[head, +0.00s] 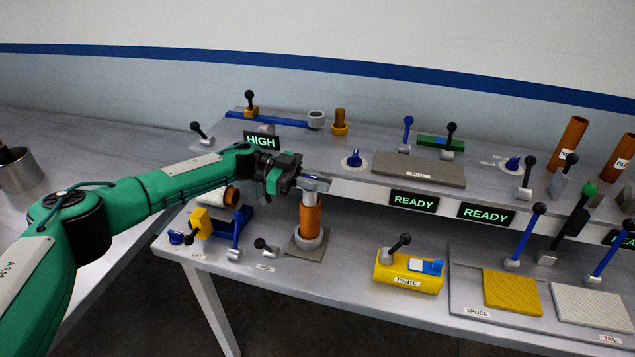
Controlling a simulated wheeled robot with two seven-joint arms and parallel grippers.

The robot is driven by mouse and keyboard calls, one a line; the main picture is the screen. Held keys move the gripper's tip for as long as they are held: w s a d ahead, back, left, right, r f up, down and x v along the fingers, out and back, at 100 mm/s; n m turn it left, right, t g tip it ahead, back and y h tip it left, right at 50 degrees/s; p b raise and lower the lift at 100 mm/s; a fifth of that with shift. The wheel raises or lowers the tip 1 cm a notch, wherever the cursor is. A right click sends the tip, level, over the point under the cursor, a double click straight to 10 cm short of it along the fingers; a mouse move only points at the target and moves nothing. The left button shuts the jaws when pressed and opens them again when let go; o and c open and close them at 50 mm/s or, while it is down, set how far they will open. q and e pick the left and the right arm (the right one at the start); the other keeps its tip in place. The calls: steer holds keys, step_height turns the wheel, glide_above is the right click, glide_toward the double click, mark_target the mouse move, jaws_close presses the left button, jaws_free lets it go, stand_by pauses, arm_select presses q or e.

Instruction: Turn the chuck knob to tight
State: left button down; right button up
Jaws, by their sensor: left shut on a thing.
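My left gripper (318,184) reaches in from the left and is shut at the top of an upright orange-brown cylinder (311,216). The cylinder's lower end sits in a grey ring on a square base (306,244). No knob in view has a readable chuck label, so I cannot tell which is the chuck knob. Small blue knobs show at the front left (176,237), on the upper shelf near the middle (354,159) and farther right on that shelf (513,162). My right gripper is not in view.
A blue and yellow fixture (238,228) stands left of the cylinder, with black-ball levers nearby. A yellow box marked PEEL (408,272) is to the right. Yellow (512,293) and pale pads lie farther right. Signs read HIGH (262,141) and READY (414,201).

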arm_select(q)
steer(key=c, duration=1.5)
jaws_free()
steer(key=shift+s+f, duration=0.1)
steer(key=shift+f, duration=0.05)
steer(key=shift+o, duration=0.2)
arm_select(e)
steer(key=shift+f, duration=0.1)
